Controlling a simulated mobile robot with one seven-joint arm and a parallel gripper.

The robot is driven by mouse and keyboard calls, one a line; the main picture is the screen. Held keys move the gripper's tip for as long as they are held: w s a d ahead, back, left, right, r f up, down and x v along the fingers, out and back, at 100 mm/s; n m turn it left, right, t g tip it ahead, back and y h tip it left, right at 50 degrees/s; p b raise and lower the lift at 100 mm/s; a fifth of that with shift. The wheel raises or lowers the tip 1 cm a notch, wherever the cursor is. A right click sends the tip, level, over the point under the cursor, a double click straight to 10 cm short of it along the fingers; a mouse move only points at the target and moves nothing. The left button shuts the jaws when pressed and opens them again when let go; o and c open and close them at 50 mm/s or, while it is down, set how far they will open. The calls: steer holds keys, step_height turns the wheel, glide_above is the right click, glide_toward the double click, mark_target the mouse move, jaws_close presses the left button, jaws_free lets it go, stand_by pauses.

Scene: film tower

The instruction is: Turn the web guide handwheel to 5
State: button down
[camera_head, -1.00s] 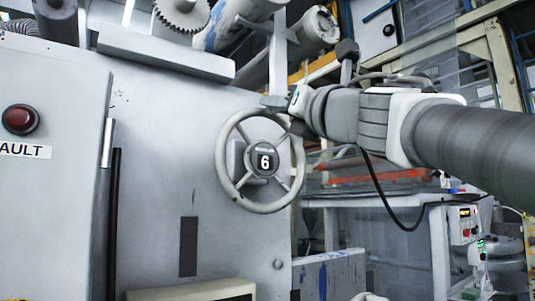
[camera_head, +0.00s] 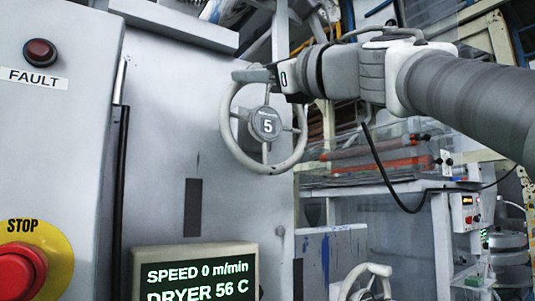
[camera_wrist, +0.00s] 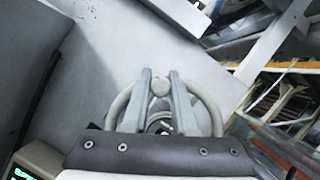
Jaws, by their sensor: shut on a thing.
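The web guide handwheel (camera_head: 265,169) is a light grey ring with spokes on the front of the grey machine panel. Its dark round hub (camera_head: 268,124) shows a white 5. My gripper (camera_head: 250,75) is at the top of the wheel, shut on it at the rim. The fingers and my gripper's body hide part of the wheel there.
A display (camera_head: 195,271) reads SPEED 0 m/min and DRYER 56 C. A red stop button (camera_head: 18,274) and a FAULT lamp (camera_head: 40,52) are at the left. A second handwheel (camera_head: 365,283) shows low down. Bare panel lies left of the wheel.

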steer(key=shift+s+a+f+n+g+y+b, duration=0.15)
steer(key=shift+a+f+n+g+b, duration=0.15)
steer(key=shift+n, duration=0.45)
steer(key=shift+s+a+f+n+g+y+b, duration=0.15)
steer(key=shift+f+n+g, duration=0.25)
steer(key=shift+n, duration=0.4)
steer(key=shift+s+a+f+n+g+y+b, duration=0.15)
steer(key=shift+a+f+n+g+b, duration=0.15)
steer(key=shift+n, duration=0.45)
steer(key=shift+f, duration=0.1)
steer(key=c, duration=0.7)
jaws_free()
steer(key=shift+d, duration=0.1)
steer(key=b+v, duration=0.4)
steer(key=v, duration=1.3)
steer(key=shift+s+d+b, duration=0.15)
steer(key=shift+s+b, duration=0.05)
steer(key=shift+b, duration=0.2)
